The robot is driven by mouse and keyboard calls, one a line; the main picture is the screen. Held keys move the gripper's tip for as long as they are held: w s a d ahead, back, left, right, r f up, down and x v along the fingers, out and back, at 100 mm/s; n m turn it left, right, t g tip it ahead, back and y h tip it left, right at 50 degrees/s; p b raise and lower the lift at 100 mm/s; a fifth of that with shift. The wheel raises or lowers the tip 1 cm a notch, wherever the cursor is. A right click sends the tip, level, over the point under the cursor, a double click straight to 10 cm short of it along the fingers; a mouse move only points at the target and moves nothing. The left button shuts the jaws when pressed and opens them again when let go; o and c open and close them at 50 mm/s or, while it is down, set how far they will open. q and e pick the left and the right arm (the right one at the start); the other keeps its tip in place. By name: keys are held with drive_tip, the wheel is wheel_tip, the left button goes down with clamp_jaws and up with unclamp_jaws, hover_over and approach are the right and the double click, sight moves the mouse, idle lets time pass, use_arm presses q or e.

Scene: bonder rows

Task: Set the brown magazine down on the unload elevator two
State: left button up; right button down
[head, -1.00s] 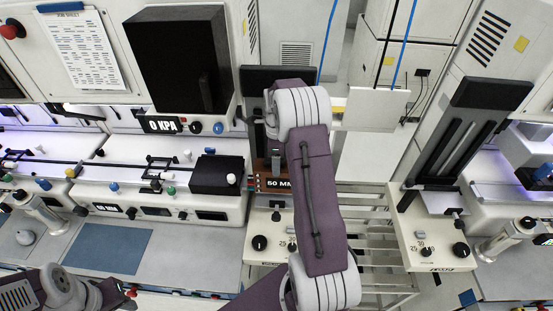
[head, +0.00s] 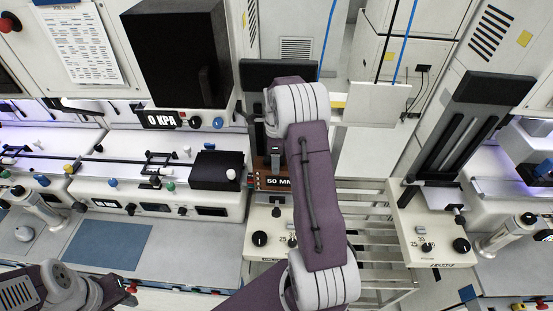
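The brown magazine (head: 270,183) carries a "50 MM" label. It is at the middle elevator, in front of the black upright plate (head: 262,75) and above a white base with knobs (head: 262,226). My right arm covers its right part, so I cannot tell whether it rests on the elevator. My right gripper (head: 274,152) shows only as a small grey part just above the magazine; its fingers are mostly hidden. A second elevator (head: 487,90) with a black slotted upright and a bare platform stands at the right. No label tells which is two. My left gripper is out of view; its arm shows at lower left.
A white machine with a black box (head: 217,172) and a "0 KPA" display (head: 160,119) stands left of the magazine. A blue mat (head: 108,246) lies on the grey bench. A slatted metal rack (head: 370,230) fills the space between the two elevators. Blue and black cables hang behind.

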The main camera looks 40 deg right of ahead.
drive_tip(key=shift+f, duration=0.2)
drive_tip(key=shift+f+b, duration=0.8)
drive_tip(key=shift+f, duration=0.7)
drive_tip(key=shift+f+b, duration=0.35)
drive_tip(key=shift+b, duration=0.1)
drive_tip(key=shift+c, duration=1.9)
unclamp_jaws()
drive_tip(key=shift+s, duration=0.1)
